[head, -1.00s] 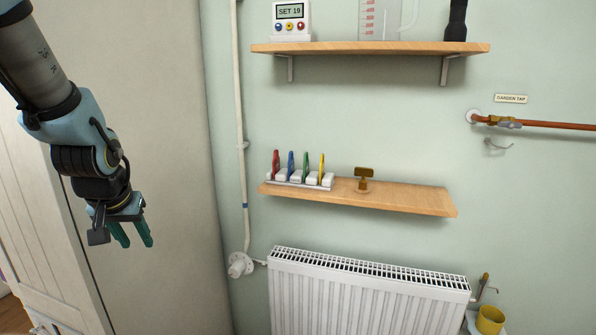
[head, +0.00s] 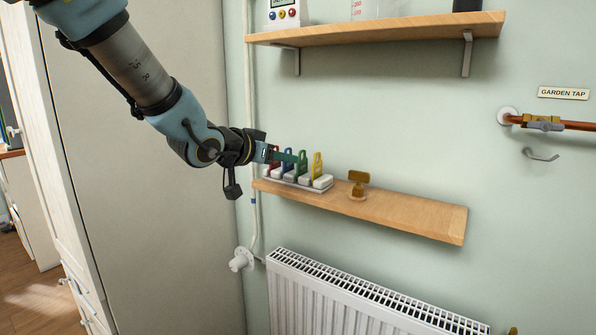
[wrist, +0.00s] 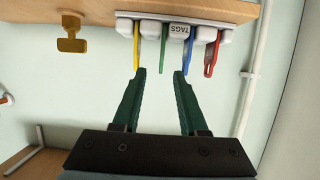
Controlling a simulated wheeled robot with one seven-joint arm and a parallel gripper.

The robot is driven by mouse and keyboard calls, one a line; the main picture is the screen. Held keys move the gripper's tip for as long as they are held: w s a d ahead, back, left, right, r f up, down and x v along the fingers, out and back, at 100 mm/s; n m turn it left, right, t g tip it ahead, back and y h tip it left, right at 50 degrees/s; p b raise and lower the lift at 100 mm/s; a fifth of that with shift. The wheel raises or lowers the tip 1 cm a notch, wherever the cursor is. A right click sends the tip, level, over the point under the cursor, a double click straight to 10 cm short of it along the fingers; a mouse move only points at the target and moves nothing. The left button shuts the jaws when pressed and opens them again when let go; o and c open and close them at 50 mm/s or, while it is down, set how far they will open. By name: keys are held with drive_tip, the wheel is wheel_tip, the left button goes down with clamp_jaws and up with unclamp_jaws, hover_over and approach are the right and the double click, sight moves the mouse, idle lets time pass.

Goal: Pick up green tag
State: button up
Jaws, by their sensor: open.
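The green tag (head: 302,166) stands upright in a white rack on the lower shelf, between the blue tag (head: 289,170) and the yellow tag (head: 318,164). In the wrist view the green tag (wrist: 164,50) hangs upside down in the picture, just beyond the gap between my fingertips. My gripper (head: 288,156) is open and empty, with its dark green fingers pointing at the rack. In the wrist view my gripper (wrist: 160,73) spans the green tag's line, with the blue tag near one fingertip and the yellow near the other. In the head view my fingers partly cover the red and blue tags.
The red tag (wrist: 212,56) stands at the rack's end. A brass key-like piece (head: 358,184) stands on the lower shelf (head: 420,213) beside the rack. The upper shelf (head: 400,30) is above, a radiator (head: 350,290) below, and a thin white pipe (head: 249,90) runs beside the shelves.

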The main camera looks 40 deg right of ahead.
sight(302, 163)
drive_tip(key=p+x, duration=0.2)
drive_tip(key=x, duration=0.7)
drive_tip(key=shift+w+d+f, duration=0.2)
drive_tip(key=shift+d+f, duration=0.05)
drive_tip(key=shift+f, duration=0.1)
clamp_jaws()
